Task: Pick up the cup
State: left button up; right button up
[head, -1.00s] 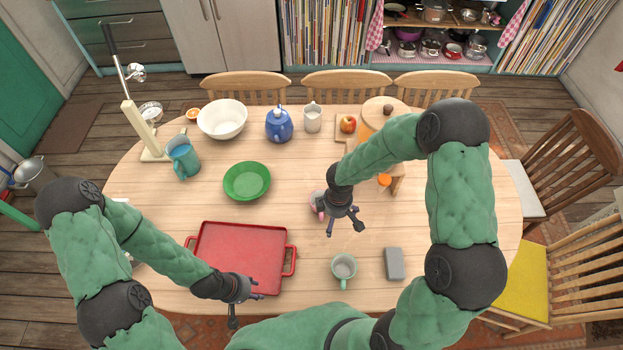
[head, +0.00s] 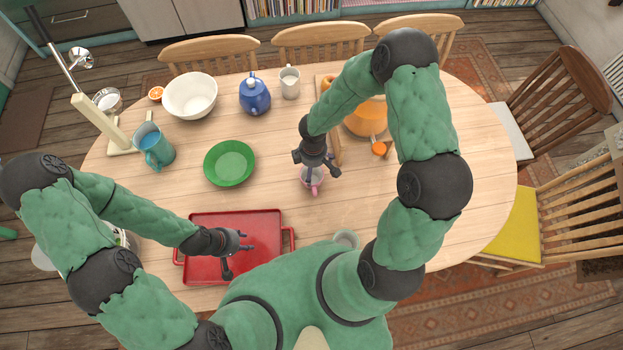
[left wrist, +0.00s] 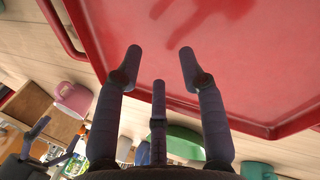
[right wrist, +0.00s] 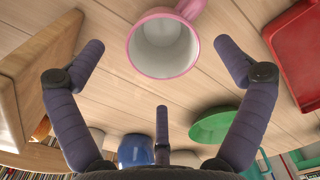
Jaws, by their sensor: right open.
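A pink cup (head: 313,187) with a white inside stands upright on the table, partly hidden by my right gripper (head: 316,163) in the head view. In the right wrist view the pink cup (right wrist: 163,46) shows its open rim and handle between and just past the spread fingertips. My right gripper is open and empty, close above the cup. My left gripper (head: 237,254) is open and empty over the red tray (head: 215,222). The left wrist view also shows the pink cup (left wrist: 74,99). A mint cup (head: 346,239) stands near the front edge, mostly hidden by my body.
A green plate (head: 230,163) lies left of the pink cup, and an orange pot (head: 366,117) stands behind right. A blue teapot (head: 254,95), white bowl (head: 190,96) and blue pitcher (head: 152,147) stand farther back. The table's right side is clear.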

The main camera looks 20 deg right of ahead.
jog(key=shift+a+f+b, duration=0.1)
jog(key=shift+f+b, duration=0.35)
jog(key=shift+f, duration=2.25)
jog(key=c, duration=1.2)
